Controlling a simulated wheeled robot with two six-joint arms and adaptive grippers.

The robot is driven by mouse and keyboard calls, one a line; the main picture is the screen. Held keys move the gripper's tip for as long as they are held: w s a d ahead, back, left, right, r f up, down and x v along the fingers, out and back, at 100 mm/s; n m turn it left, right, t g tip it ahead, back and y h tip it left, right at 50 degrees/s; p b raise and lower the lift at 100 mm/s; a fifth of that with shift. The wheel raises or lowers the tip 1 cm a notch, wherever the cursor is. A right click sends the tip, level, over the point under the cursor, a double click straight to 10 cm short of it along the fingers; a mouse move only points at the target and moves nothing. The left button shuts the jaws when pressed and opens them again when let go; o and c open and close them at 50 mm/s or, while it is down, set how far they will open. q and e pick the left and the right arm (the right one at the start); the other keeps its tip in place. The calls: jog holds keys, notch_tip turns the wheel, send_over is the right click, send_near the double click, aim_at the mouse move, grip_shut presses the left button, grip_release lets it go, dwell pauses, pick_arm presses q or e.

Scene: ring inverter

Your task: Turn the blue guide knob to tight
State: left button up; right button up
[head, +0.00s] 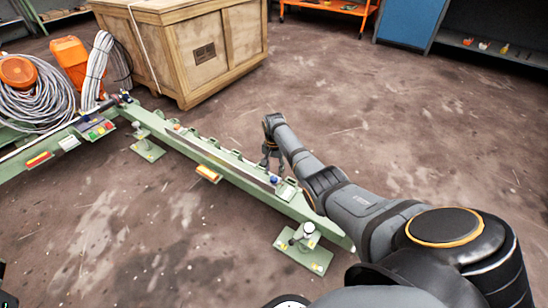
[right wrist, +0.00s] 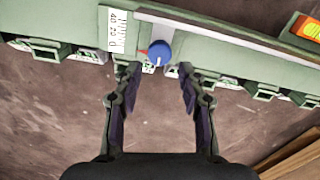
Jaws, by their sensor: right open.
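The blue guide knob (right wrist: 159,53) sits on the green rail (right wrist: 235,60), with a white mark on its face and a red pointer at its left. It also shows in the head view as a small blue spot (head: 274,180) near the rail's right end. My right gripper (right wrist: 158,74) is open, its two fingers on either side of the knob's line and their tips close to the rail. I cannot tell whether they touch anything. In the head view my right gripper (head: 272,164) reaches down beside the rail.
A white scale plate (right wrist: 117,30) marked 40, 20, 0 is left of the knob. Several green brackets line the rail. A wooden crate (head: 205,55) stands behind the rail, and a grey cable coil (head: 40,100) lies at the left. The floor right of my right arm is clear.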

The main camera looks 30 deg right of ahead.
aim_at(274, 178)
notch_tip(274, 178, up, 7)
dwell(0.6)
